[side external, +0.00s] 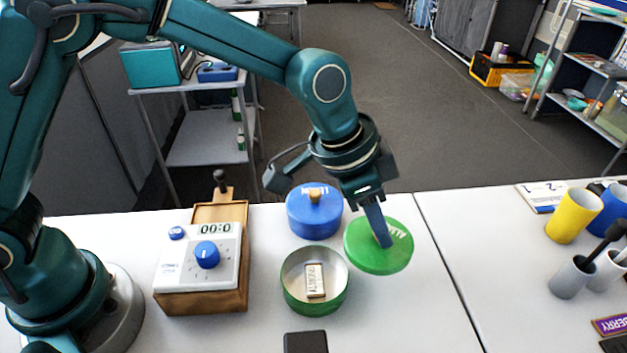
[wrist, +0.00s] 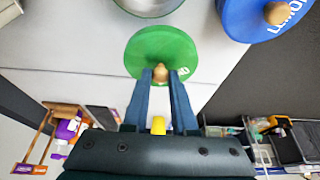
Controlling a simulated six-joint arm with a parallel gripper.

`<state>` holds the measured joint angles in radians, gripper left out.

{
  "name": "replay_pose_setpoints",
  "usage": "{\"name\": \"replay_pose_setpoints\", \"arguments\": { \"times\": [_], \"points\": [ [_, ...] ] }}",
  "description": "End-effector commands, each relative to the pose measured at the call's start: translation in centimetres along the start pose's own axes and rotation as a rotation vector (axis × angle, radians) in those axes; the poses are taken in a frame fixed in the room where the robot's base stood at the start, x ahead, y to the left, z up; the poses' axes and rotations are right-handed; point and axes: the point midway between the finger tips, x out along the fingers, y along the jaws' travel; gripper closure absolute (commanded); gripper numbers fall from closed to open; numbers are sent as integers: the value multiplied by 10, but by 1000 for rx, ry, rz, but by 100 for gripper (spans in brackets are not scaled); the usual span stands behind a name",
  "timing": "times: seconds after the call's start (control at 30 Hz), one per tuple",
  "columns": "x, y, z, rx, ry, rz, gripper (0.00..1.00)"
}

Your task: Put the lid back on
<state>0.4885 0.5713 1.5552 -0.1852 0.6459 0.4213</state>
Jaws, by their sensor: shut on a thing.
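The green lid (side external: 372,254) is a round disc with white lettering and a wooden knob, to the right of the open tin in the side view. My gripper (side external: 384,240) is shut on the lid's knob, and the wrist view shows both fingers (wrist: 161,76) on either side of the knob, with the green lid (wrist: 143,50) beyond them. The lid looks slightly tilted; I cannot tell if it touches the table. The open green tin (side external: 314,303) stands on the table with a small lettered block (side external: 315,280) inside. Its rim shows at the wrist view's top edge.
A blue lidded tin (side external: 314,217) with a wooden knob stands behind the open tin. A white timer (side external: 200,257) on a wooden box is at left. A black object (side external: 306,342) is at the front edge. A yellow cup (side external: 567,222) and other cups stand far right.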

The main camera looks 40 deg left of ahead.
Motion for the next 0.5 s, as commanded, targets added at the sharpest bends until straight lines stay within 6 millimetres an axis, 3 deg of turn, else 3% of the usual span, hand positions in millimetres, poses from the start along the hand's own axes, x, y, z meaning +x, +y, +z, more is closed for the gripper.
{"name": "replay_pose_setpoints", "arguments": {
  "times": [0.2, 0.5],
  "points": [
    [-33, -37, 11, -5, 3, -4, 100],
    [-51, -55, 19, 42, 1, 18, 100]
  ]
}}
